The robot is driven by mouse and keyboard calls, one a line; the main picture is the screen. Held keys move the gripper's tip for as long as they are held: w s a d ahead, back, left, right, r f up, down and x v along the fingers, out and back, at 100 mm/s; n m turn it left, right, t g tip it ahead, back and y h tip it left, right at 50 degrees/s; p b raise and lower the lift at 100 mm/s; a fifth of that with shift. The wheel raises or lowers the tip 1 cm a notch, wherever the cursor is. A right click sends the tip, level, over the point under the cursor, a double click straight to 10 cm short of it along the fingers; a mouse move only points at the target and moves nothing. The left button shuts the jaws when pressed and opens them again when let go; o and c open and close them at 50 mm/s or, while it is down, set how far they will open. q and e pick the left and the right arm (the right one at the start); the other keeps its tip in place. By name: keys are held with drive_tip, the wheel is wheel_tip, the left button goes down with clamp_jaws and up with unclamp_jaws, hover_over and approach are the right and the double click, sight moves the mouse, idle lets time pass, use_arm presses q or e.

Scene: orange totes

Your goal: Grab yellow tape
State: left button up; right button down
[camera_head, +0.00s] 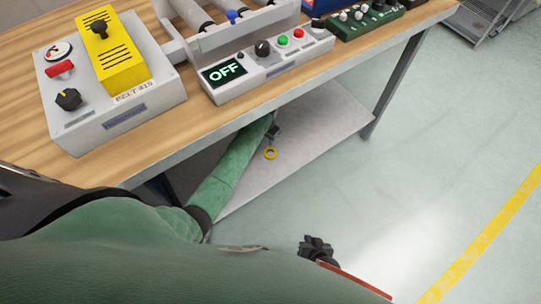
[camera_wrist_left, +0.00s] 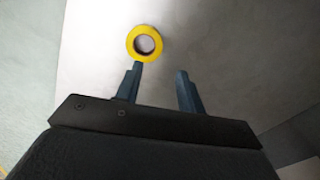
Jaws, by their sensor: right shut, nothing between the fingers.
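The yellow tape (camera_head: 270,158) is a small ring lying flat on the grey lower shelf under the workbench. It also shows in the left wrist view (camera_wrist_left: 145,29), just beyond the tip of my left finger in that picture. My left gripper (camera_head: 271,143) reaches under the tabletop, close to the tape. In the left wrist view its two fingers (camera_wrist_left: 158,70) are apart with nothing between them, and the tape is off-centre to the left. My right gripper (camera_head: 318,248) is shut and empty, over the floor in front of the bench.
The wooden tabletop (camera_head: 22,124) overhangs the lower shelf (camera_head: 318,130). A table leg (camera_head: 392,85) stands at the right. The floor (camera_head: 440,150) is clear.

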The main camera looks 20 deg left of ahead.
use_arm(q)
drive_tip(key=f, duration=0.7)
drive_tip(key=shift+s+d+f+b, duration=0.1)
drive_tip(key=shift+s+d+b, duration=0.1)
drive_tip(key=shift+s+b, duration=0.2)
clamp_jaws()
